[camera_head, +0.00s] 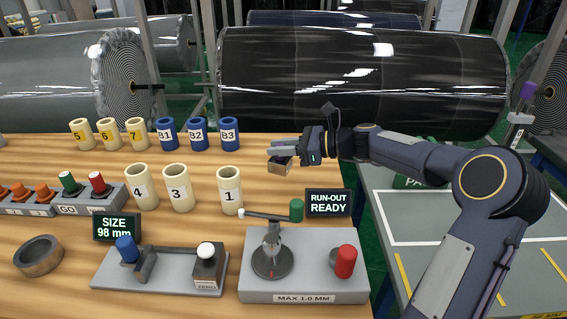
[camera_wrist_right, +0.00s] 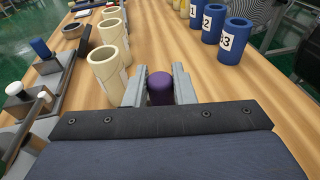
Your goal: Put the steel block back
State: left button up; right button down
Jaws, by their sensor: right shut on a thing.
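My right gripper (camera_head: 281,154) reaches in from the right over the wooden table and is shut on a small block (camera_head: 280,168), which I take for the steel block. The block looks grey-brown and hangs just below the fingers, apparently above the tabletop, behind and to the right of cup 1. In the right wrist view, a purple knob (camera_wrist_right: 160,88) sits between the two fingers (camera_wrist_right: 160,85); the block under it is hidden there. My left gripper is not in view.
Cream cups, including cup 1 (camera_head: 230,190), and blue cups, including B3 (camera_head: 228,133), stand on the table (camera_head: 330,160). A run-out gauge (camera_head: 305,270) reads READY; a size gauge (camera_head: 160,268) reads 98 mm. A ring (camera_head: 38,256) lies left. Large wrapped rolls (camera_head: 365,80) stand behind.

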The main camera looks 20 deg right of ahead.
jog(key=w+f, duration=0.1)
jog(key=f, duration=0.1)
jog(key=d+f, duration=0.1)
jog(key=f, duration=0.1)
jog(key=w+d+f, duration=0.1)
jog(key=f, duration=0.1)
jog(key=shift+w+f+b, duration=0.3)
jog(key=shift+w+f, duration=0.05)
jog(key=shift+f, duration=0.05)
jog(key=c, duration=1.2)
grip_release()
jog(key=shift+f, duration=0.1)
jog(key=shift+s, duration=0.1)
jog(key=v, duration=1.2)
jog(key=shift+p, duration=0.3)
